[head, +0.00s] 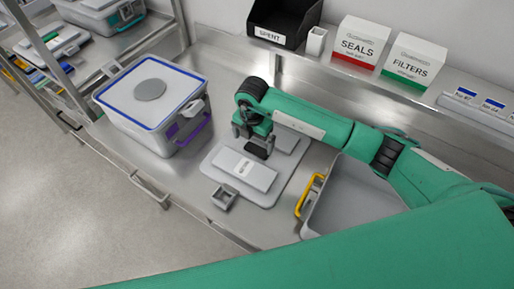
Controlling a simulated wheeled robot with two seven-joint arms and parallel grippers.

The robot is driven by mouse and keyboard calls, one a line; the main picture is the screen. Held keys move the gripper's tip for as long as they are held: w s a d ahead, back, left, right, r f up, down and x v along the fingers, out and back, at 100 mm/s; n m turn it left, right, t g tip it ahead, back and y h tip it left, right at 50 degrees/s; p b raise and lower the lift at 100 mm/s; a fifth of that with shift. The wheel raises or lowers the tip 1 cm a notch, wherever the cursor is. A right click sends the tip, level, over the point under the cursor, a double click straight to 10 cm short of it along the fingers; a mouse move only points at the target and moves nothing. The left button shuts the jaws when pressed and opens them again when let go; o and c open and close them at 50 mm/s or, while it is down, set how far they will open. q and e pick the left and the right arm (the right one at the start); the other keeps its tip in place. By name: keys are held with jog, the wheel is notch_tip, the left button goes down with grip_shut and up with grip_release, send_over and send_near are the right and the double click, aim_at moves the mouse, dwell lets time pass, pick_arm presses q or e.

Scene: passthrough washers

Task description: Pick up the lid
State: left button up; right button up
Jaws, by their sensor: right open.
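A pale grey flat plate with rounded corners, which looks like a lid (215,163), lies on the steel counter. A white labelled pack (246,171) lies on it, and a second pale piece (288,139) lies towards its back, partly behind my arm. My right gripper (255,148) is open, pointing down over the back part of the plate, close behind the white pack; I cannot tell whether it touches anything. A closed bin (157,142) with a blue-edged lid (178,82) and purple latch stands to the left. My left gripper is not in view.
An open grey bin (318,222) with a yellow handle (308,196) is at the right, partly under my arm. A small grey square holder (225,197) sits by the front edge. A black SPENT bin (283,22), SEALS box (358,45) and FILTERS box (413,60) stand on the back ledge.

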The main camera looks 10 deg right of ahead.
aim_at(255, 152)
jog(key=shift+s+d+f+p, duration=0.1)
jog(key=shift+f+p, duration=0.7)
jog(key=shift+f, duration=0.4)
jog(key=shift+d+f+p, duration=0.1)
jog(key=shift+f+p, duration=0.65)
jog(key=shift+f, duration=0.9)
jog(key=shift+r, duration=0.1)
jog(key=c, duration=1.5)
